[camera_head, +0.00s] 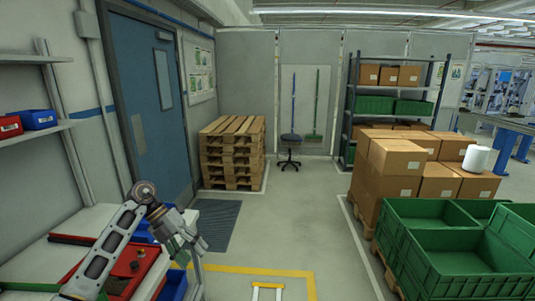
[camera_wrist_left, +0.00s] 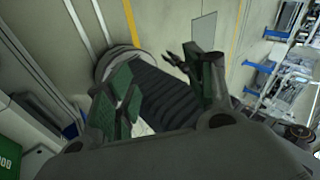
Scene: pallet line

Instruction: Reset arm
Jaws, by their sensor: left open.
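My left arm comes in from the lower left in the head view. My left gripper (camera_head: 190,243) hangs at its end, past the right edge of the white workbench (camera_head: 38,262), and is empty. In the left wrist view the two green-padded fingers of the left gripper (camera_wrist_left: 160,88) stand apart with nothing between them. A dark ribbed part of my own body shows behind the fingers there. My right gripper is in neither view.
A red tray (camera_head: 143,285) lies on the workbench near my left arm, with blue bins (camera_head: 174,285) beside it. Green crates (camera_head: 460,252) and stacked cartons (camera_head: 393,165) stand at the right. Stacked pallets (camera_head: 232,153) stand at the back. The middle floor is clear.

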